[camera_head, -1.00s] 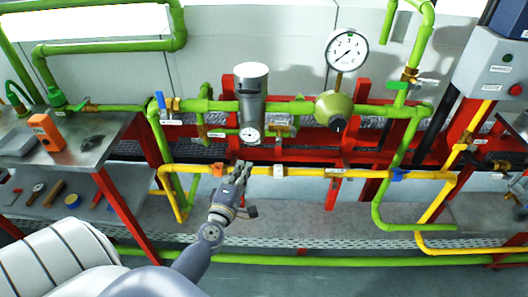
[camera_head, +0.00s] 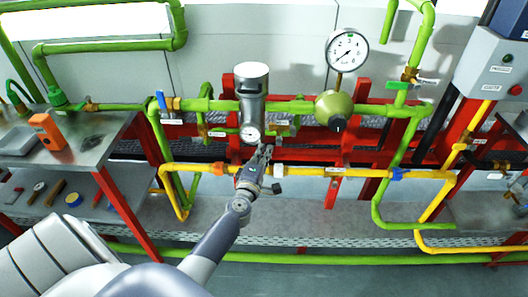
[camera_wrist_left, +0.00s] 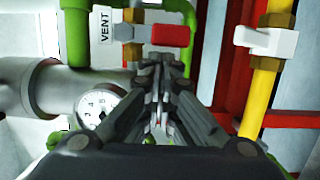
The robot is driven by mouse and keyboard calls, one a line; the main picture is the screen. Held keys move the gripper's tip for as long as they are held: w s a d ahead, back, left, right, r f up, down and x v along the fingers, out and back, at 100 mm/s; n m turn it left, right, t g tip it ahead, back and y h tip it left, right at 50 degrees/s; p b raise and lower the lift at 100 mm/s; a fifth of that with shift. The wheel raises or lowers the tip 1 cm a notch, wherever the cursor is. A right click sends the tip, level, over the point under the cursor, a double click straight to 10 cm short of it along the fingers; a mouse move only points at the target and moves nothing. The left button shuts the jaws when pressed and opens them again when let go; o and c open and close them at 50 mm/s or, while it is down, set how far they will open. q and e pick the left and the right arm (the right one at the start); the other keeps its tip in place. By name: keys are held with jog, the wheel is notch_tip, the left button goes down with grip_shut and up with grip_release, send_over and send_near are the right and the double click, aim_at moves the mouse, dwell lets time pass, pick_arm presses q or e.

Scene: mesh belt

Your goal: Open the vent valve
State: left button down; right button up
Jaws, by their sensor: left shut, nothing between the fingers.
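The vent valve shows in the left wrist view, with a white VENT label (camera_wrist_left: 104,24), a brass body (camera_wrist_left: 128,30) and a red lever (camera_wrist_left: 170,35) pointing right in that picture. In the head view it sits just right of the grey cylinder's lower end, too small to make out clearly. My left gripper (camera_head: 265,152) is shut and empty, its tips just below the small gauge on the cylinder. In the left wrist view the fingertips (camera_wrist_left: 160,72) are close to the red lever; I cannot tell whether they touch it. My right gripper is not in view.
The grey cylinder (camera_head: 252,88) with its small gauge (camera_head: 250,134) stands beside the gripper. A yellow pipe (camera_head: 320,171) with a white-handled valve (camera_wrist_left: 265,40) runs close by. A large dial gauge (camera_head: 347,50) is at upper right. A steel table (camera_head: 95,150) stands at left.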

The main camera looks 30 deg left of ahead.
pick_arm(q)
jog(key=shift+d+f+n+b, duration=0.15)
jog(key=shift+n+b, duration=0.25)
jog(key=shift+b, duration=0.2)
